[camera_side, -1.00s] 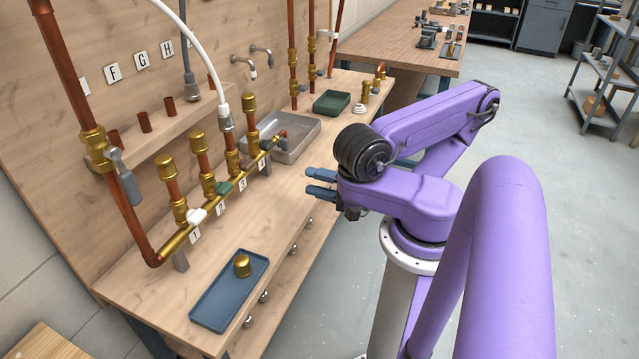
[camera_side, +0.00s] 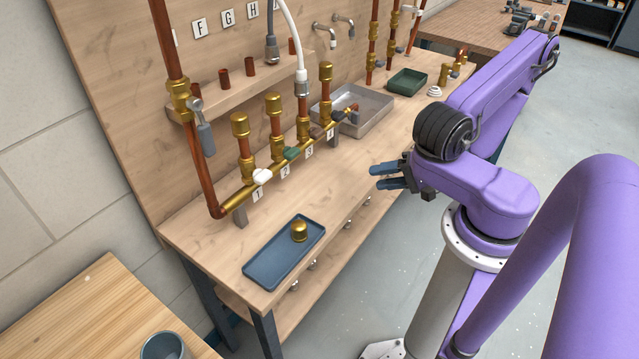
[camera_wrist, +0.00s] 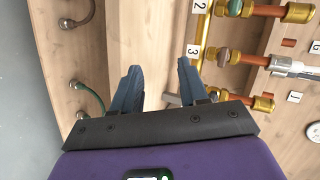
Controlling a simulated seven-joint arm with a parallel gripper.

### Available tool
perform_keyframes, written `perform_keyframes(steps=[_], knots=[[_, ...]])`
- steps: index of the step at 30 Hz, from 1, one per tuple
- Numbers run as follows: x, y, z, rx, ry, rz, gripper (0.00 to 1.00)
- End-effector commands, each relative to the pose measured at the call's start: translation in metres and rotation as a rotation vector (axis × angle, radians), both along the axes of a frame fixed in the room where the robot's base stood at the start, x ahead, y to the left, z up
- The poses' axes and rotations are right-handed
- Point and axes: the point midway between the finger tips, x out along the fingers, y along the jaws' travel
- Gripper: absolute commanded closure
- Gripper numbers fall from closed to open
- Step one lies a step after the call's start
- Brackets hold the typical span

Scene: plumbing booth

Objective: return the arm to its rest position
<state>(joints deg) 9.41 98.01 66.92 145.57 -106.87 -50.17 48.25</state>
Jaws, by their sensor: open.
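My gripper (camera_side: 378,176) is open and empty, held above the front edge of the workbench (camera_side: 345,220), to the right of the brass manifold. In the wrist view its two blue-grey fingers (camera_wrist: 158,80) stand apart with bare wood between them. My purple arm is folded back to the right of the bench. The gripper touches nothing that I can see.
A brass manifold (camera_side: 240,198) with capped copper risers stands along the bench back. A blue tray (camera_side: 262,268) holding a brass cap (camera_side: 299,231) lies at the near end. A cup (camera_side: 163,346) stands on a wooden table.

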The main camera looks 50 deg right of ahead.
Motion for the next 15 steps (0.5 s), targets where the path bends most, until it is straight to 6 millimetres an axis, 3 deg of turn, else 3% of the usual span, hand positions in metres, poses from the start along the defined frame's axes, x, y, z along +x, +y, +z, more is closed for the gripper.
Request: perform_keyframes(steps=[6, 15], knots=[[0.0, -0.017, -0.021, -0.165, 0.191, 0.209, 0.56], [0.009, -0.047, -0.033, -0.412, 0.394, 0.463, 0.56]])
